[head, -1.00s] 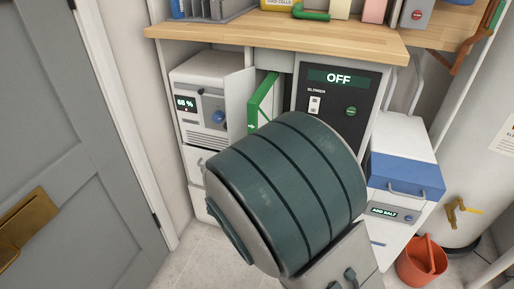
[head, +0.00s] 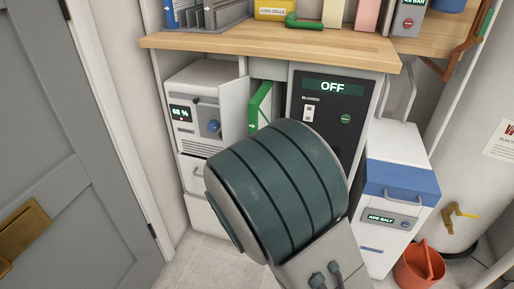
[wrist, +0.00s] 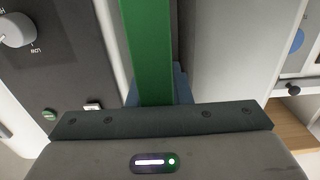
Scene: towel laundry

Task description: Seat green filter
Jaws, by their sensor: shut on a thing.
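The green filter (head: 260,104) is a thin panel with a green edge and a pale side. It stands upright in the narrow gap under the counter, left of the blower panel (head: 335,115). In the wrist view the green filter (wrist: 150,50) runs straight out from my gripper (wrist: 155,98), which is shut on it. Blue-grey finger parts show at both sides of the green edge. In the head view my arm hides the gripper and the filter's lower part. How deep the filter sits is not clear.
The blower display reads OFF. A white door or panel (head: 233,104) stands just left of the filter. A white unit (head: 193,112) with a percent display is further left. The wooden counter (head: 270,42) overhangs the gap. A blue-and-white salt box (head: 401,180) and orange bucket (head: 419,265) stand right.

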